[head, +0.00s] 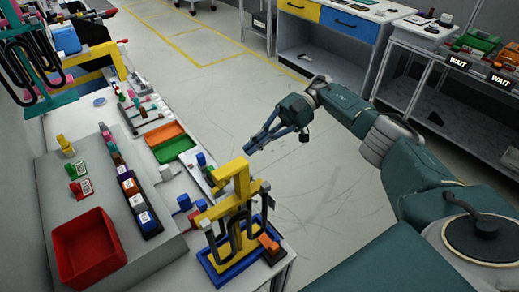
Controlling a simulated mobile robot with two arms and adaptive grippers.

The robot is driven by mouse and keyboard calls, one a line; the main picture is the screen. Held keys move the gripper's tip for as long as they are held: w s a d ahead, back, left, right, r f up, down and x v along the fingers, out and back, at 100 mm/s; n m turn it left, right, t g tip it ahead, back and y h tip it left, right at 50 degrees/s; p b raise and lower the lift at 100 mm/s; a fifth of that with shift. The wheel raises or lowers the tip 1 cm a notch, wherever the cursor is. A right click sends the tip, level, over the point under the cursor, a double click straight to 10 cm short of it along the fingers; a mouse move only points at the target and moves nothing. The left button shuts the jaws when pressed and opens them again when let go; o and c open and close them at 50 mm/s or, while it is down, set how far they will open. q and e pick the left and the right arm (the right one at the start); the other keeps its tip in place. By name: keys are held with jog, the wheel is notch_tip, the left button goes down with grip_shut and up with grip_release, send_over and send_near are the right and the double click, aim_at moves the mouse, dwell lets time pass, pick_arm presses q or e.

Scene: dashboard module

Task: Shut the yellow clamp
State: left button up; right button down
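A yellow clamp (237,178) stands at the near right end of the workbench. Black looped parts hang on its yellow frame, and a blue tray with a yellow inside (228,258) lies at its foot. From this angle I cannot tell whether the clamp is open or shut. Another yellow frame (103,52) stands at the far end of the bench. My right gripper (249,148) is over the floor just beyond the bench edge, behind the near clamp's top and apparently apart from it. It seems empty; its finger gap is unclear. My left gripper is not in view.
On the bench are a red bin (90,246), an orange tray (166,134), a green tray (174,149) and a row of small coloured blocks (138,200). A teal fixture (50,103) with black loops stands at the upper left. The floor (225,85) beyond the bench is clear.

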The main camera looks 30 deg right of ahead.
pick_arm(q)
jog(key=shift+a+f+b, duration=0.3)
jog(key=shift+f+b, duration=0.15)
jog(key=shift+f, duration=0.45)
pick_arm(e)
jog(key=shift+w+d, duration=0.15)
jog(key=shift+d, duration=0.95)
jog(key=shift+a+f, duration=0.1)
